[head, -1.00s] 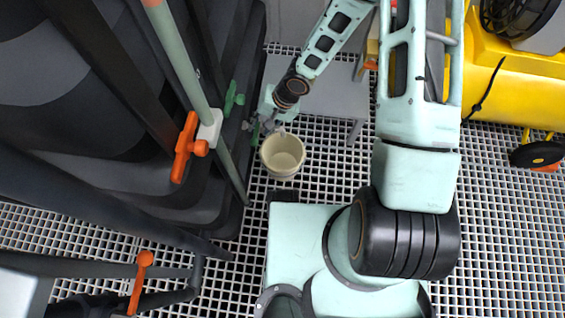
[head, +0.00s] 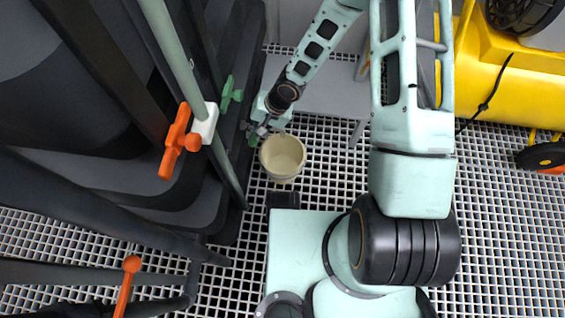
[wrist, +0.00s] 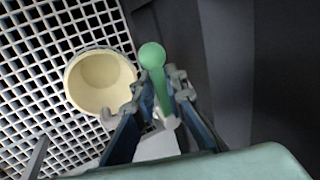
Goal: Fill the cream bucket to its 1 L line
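The cream bucket (head: 283,160) stands upright on the white floor grating, beside the dark vessel frame. In the wrist view the bucket (wrist: 101,82) is left of my gripper, and its pale inside looks empty. I cannot make out a 1 L line. My gripper (wrist: 161,88) has its two fingers drawn in on either side of a green valve handle (wrist: 152,56) with a round end, and appears shut on it. In the head view my gripper (head: 258,133) is just above and left of the bucket, at the frame's edge, and the handle is mostly hidden there.
Another green handle (head: 231,94) and an orange handle (head: 177,142) sit on the pipework at left. A second orange handle (head: 128,283) is lower left. A yellow machine (head: 515,95) stands at right. Open grating (head: 510,230) lies right of my base.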

